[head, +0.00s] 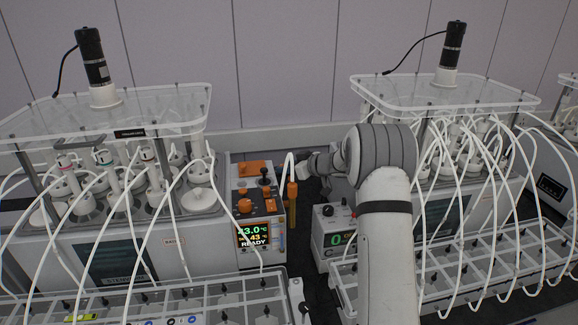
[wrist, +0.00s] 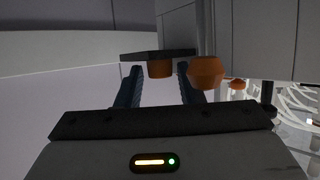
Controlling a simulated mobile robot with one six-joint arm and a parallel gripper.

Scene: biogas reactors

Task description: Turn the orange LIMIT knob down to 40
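The control unit (head: 262,262) stands between the reactor baths, its display reading 43.0 °C, a smaller line that looks like 43 °C, and READY. An orange knob (head: 245,205) is on its front; no LIMIT label is legible. My gripper (head: 305,163) is right of the unit's upper part, partly hidden by my arm in the head view. In the wrist view my gripper (wrist: 158,90) has its fingers apart. An orange part (wrist: 160,71) under a dark plate shows between and beyond the fingertips. A rounder orange knob (wrist: 207,72) is beyond the right finger; I cannot tell which is LIMIT.
A white hose and an orange cylinder (head: 292,191) stand at the unit's right side. A smaller box with a green display (head: 336,239) is beside my arm. Reactor baths with white tubes (head: 150,255) crowd the left and right.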

